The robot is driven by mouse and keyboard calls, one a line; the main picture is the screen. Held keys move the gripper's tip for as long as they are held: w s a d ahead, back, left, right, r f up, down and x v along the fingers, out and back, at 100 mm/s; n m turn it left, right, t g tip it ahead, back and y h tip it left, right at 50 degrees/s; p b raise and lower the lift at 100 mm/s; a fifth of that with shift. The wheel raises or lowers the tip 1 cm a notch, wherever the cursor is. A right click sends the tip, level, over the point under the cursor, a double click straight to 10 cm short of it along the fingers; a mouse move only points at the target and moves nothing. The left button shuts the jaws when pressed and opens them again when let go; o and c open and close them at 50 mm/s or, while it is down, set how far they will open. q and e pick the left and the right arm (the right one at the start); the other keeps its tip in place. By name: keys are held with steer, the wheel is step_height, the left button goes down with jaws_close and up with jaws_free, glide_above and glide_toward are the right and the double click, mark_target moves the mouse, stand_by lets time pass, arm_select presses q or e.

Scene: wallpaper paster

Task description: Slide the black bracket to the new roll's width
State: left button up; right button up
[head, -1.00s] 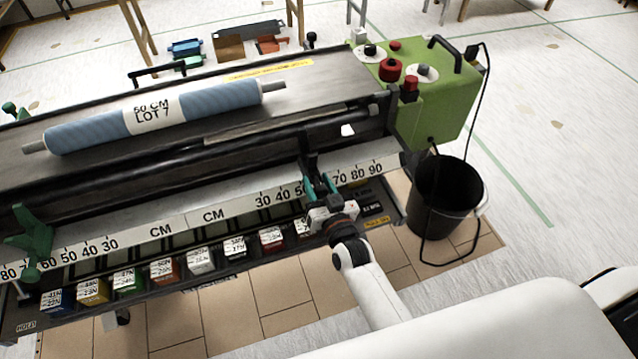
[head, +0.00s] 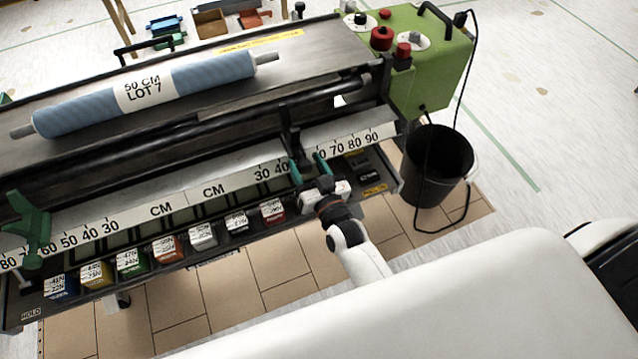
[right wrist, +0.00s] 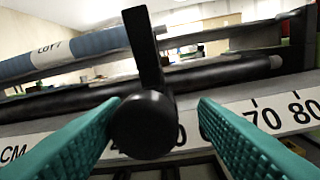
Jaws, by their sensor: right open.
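The black bracket (head: 289,128) stands upright at the right half of the white CM scale (head: 237,182), close to the 50 position, whose number is mostly hidden in the head view. Its round knob (right wrist: 143,124) and upright arm (right wrist: 144,47) fill the middle of the right wrist view. My right gripper (head: 309,168) is open, with a teal finger on each side of the knob and a gap showing beside the right finger. The blue roll (head: 205,76) lies on the machine top, labelled "50 CM LOT 7". My left gripper is out of view.
A green bracket (head: 33,228) stands at the scale's left end. A shelf of several small labelled boxes (head: 203,235) runs below the scale. A green control box (head: 430,60) and a black bucket (head: 437,165) are at the right.

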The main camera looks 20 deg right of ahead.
steer(key=s, duration=1)
steer(key=shift+d+b, duration=0.3)
steer(key=shift+b, duration=0.15)
steer(key=shift+w, duration=0.1)
